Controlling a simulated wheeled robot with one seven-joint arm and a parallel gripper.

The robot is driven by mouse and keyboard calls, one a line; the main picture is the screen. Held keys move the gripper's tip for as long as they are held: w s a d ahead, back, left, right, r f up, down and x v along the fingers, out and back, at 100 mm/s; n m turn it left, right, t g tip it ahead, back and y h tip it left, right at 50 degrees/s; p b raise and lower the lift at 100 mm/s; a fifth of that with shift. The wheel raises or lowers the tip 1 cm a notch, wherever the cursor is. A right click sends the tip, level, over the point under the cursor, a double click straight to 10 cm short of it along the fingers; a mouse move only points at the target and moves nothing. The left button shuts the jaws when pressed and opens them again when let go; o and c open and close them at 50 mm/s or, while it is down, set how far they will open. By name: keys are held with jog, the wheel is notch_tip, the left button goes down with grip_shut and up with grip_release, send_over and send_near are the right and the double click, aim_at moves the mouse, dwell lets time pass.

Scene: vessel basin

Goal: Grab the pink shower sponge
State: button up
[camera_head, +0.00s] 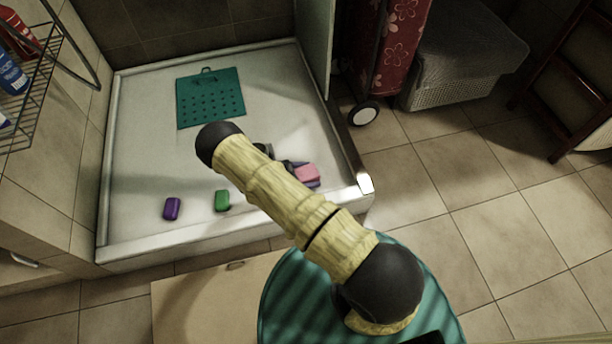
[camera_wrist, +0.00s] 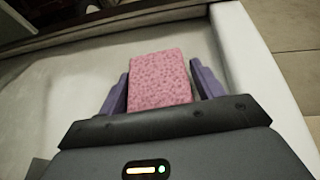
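The pink shower sponge (camera_wrist: 160,80) is a speckled block at the middle of the wrist view. In the head view the sponge (camera_head: 308,173) shows near the right front corner of the shower basin, partly behind my arm. My gripper (camera_wrist: 160,74) has its two purple fingers on either side of the sponge, left and right. The palm edge hides the sponge's near end. In the head view my arm mostly hides the gripper.
The white basin's raised rim (camera_head: 345,160) runs close by on the right. A green soap (camera_head: 222,201) and a purple soap (camera_head: 172,208) lie to the left on the basin floor. A teal perforated mat (camera_head: 210,97) lies at the back. A wheeled red bag (camera_head: 398,45) stands outside the basin.

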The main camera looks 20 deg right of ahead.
aim_at(308, 172)
jog(key=c, duration=0.6)
jog(key=shift+c, duration=0.2)
notch_tip(308, 172, up, 10)
jog(key=p, duration=0.6)
jog(key=shift+w, duration=0.1)
